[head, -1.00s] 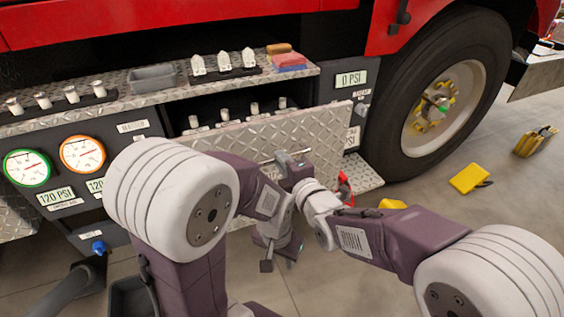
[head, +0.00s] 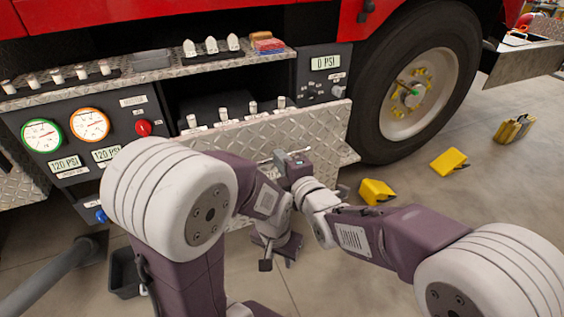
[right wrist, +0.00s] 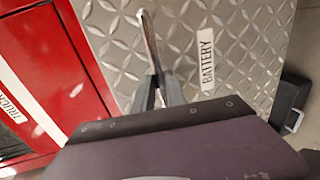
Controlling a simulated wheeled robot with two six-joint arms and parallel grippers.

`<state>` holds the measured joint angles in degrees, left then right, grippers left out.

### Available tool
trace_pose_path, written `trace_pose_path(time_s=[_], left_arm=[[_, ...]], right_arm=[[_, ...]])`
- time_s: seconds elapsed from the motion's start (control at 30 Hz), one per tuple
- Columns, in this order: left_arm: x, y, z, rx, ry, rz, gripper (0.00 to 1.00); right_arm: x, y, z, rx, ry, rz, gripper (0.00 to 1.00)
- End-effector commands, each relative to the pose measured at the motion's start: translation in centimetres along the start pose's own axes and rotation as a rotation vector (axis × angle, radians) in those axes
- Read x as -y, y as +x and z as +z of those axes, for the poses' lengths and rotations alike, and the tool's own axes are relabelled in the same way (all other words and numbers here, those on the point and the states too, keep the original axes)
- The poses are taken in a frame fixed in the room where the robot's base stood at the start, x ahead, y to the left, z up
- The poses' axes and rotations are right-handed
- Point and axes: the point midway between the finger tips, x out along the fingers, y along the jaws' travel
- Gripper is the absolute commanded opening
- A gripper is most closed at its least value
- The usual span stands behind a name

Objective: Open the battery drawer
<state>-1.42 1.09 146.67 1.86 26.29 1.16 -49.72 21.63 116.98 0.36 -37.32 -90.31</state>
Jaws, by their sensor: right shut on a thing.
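The battery drawer (head: 235,137) has a diamond-plate front and stands out from the truck's side, with a dark gap behind its top edge. A "BATTERY" label (right wrist: 207,58) shows on the front in the right wrist view. My right gripper (head: 291,162) is at the drawer's bar handle (right wrist: 148,38), and its fingers (right wrist: 157,92) are shut on the bar. My left gripper (head: 278,262) hangs lower, in front of the drawer and over the floor, apart from it. Its fingers look spread and empty. My arms hide the drawer's lower part.
A diamond-plate shelf (head: 130,82) runs above the drawer. A gauge panel (head: 62,165) is at left, a tyre (head: 372,60) at right. Yellow blocks (head: 376,191) lie on the floor at right. A dark bin (head: 125,275) and a grey hose (head: 45,275) are at lower left.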

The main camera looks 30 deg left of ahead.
Motion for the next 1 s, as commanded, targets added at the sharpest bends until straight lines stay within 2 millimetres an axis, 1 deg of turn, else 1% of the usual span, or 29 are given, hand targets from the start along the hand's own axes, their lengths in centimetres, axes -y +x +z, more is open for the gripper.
trace_pose_path(time_s=[0.03,0.1,0.13,0.17,0.2,0.47,0.57,0.67,0.8,0.9,1.0], left_arm=[[0.0,0.1,0.0,0.000,0.000,0.000,0.36],[0.0,0.1,0.0,0.000,0.000,0.000,0.36],[0.0,0.1,0.0,0.000,0.000,0.000,0.36],[0.0,0.1,0.0,0.000,0.000,0.000,0.36],[0.0,0.1,0.0,0.000,0.000,0.000,0.36],[0.0,0.0,0.0,0.000,0.000,0.000,0.36],[0.0,-0.3,0.0,0.000,0.000,0.000,0.36],[0.0,-0.9,-0.1,0.000,0.000,0.000,0.36],[0.0,-1.7,-0.2,0.000,0.000,0.000,0.36],[0.0,-2.1,-0.2,0.000,0.000,0.000,0.36],[-0.1,-2.3,-0.2,0.000,0.000,0.000,0.36]], right_arm=[[0.9,0.0,0.0,0.000,0.000,-0.022,0.00],[1.0,0.0,0.0,0.000,0.000,-0.022,0.00],[1.0,0.0,0.0,0.000,0.000,-0.023,0.24],[0.9,0.0,0.0,0.000,0.000,-0.022,0.33],[0.9,0.0,0.0,0.000,0.000,-0.020,0.38],[0.5,-0.1,0.0,0.000,0.000,-0.011,0.38],[0.2,-0.8,0.0,0.000,0.000,-0.010,0.38],[0.1,-2.5,0.0,0.000,0.000,-0.011,0.38],[0.1,-5.5,0.0,-0.001,0.000,-0.013,0.38],[0.2,-7.3,0.0,-0.001,0.000,-0.014,0.38],[0.3,-8.5,0.0,-0.001,0.000,-0.013,0.38]])
